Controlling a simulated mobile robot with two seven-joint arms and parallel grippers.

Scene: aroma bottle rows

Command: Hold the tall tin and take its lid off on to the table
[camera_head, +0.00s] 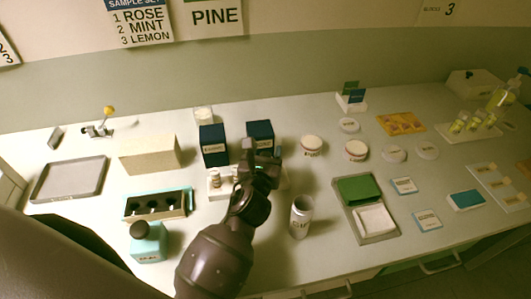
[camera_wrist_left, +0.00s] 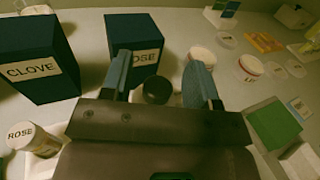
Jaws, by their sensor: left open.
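The tall tin (camera_head: 301,218) stands upright on the table, a pale cylinder with dark lettering. Its top looks pale grey; I cannot tell a separate lid on it. My left gripper (camera_head: 262,165) is open, behind and to the left of the tin, in front of the dark blue boxes. In the left wrist view its fingers (camera_wrist_left: 161,72) are spread, with a round black cap (camera_wrist_left: 157,90) showing between them and nothing visibly gripped. The tin is not seen in the wrist view. My right gripper is not in view.
Dark blue boxes, CLOVE (camera_wrist_left: 38,62) and ROSE (camera_wrist_left: 134,38), stand close beyond the left gripper. A small ROSE bottle (camera_wrist_left: 36,141) is near it. A grey tray (camera_head: 388,236) with a green block lies right of the tin. Pale tubs (camera_head: 312,148) stand behind the tin.

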